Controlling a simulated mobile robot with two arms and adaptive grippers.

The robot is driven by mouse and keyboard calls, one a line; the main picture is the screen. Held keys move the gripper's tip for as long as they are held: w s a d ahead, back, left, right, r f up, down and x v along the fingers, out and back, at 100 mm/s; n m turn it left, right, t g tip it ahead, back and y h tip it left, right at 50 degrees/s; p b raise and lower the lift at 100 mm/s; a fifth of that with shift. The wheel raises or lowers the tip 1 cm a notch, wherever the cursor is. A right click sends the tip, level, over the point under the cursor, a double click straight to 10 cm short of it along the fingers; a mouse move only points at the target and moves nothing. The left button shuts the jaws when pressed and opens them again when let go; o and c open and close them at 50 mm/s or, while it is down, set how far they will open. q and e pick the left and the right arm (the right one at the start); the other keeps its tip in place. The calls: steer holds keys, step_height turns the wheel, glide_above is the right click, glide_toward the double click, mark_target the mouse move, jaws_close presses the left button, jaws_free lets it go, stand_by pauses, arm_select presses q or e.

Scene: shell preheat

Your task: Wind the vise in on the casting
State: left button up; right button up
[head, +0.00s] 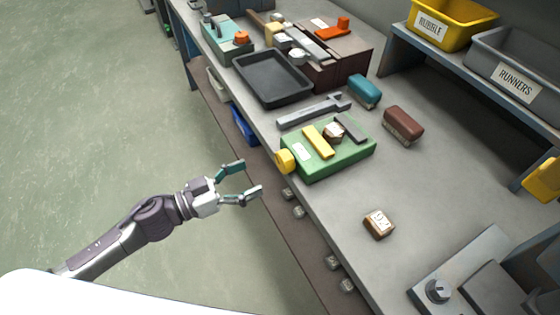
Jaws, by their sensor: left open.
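The green vise (345,160) sits on the bench near its left edge. It has a yellow jaw (318,142), a dark grey jaw (351,130) and a yellow knob (285,161) at its left end, over the bench edge. The small brown and pale casting (333,131) sits between the jaws, close to the grey one; I cannot tell whether the yellow jaw touches it. My left gripper (251,177) is open and empty, left of the knob and apart from it, its fingers pointing toward the bench. My right gripper is not in view.
A wrench (312,111) and black tray (272,79) lie behind the vise. Teal (364,91) and maroon (403,124) brushes lie right of it. A block marked 92 (379,224) lies in front. The floor beside the bench is clear.

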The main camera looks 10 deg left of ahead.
mark_target(279, 164)
arm_select(q)
steer(key=p+x, duration=0.1)
steer(key=x, duration=0.7)
steer(key=shift+w+d, duration=0.2)
steer(key=c, duration=1.2)
steer(key=shift+o, duration=0.2)
steer(key=m+p, duration=0.1)
steer(key=m, duration=0.1)
steer(key=shift+m, duration=0.4)
steer(key=shift+m+p, duration=0.5)
steer(key=shift+m, duration=1.4)
